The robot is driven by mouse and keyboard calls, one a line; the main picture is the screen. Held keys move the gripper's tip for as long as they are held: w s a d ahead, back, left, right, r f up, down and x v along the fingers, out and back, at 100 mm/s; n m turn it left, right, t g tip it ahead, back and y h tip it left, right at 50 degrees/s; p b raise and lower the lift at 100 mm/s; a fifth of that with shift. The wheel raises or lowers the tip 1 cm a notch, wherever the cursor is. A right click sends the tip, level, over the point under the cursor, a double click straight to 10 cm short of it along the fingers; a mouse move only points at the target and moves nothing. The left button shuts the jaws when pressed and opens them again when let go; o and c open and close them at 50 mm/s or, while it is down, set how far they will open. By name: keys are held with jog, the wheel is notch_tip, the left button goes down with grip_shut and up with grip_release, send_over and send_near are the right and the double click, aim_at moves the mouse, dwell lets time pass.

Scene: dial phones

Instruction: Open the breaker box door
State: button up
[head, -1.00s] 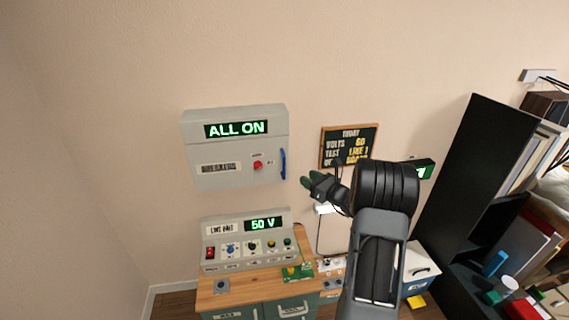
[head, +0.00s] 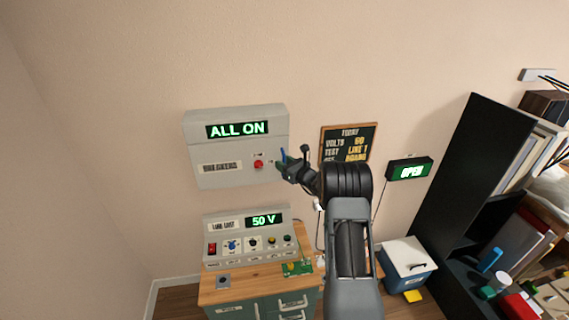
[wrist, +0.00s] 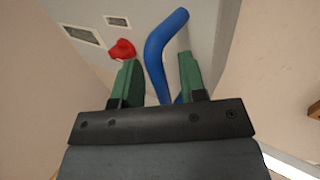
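The grey breaker box (head: 215,179) hangs on the wall, its door closed, with a lit "ALL ON" display (head: 237,129) at its top. A red knob (head: 258,164) sits on the door, also seen in the wrist view (wrist: 122,49). The blue door handle (head: 283,155) is at the door's right edge, mostly hidden by my gripper in the head view. In the wrist view the blue handle (wrist: 156,52) runs between the two green fingers of my gripper (wrist: 160,80). The fingers are apart, with visible gaps on both sides of the handle.
Below the box, a control panel (head: 212,225) showing "50 V" stands on a wooden-topped cabinet (head: 250,287). A notice board (head: 328,131) and a lit "OPEN" sign (head: 410,169) are to the right. A black shelf (head: 455,155) stands further right.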

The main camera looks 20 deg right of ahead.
jog(key=shift+c, duration=0.2)
grip_shut()
dwell(0.4)
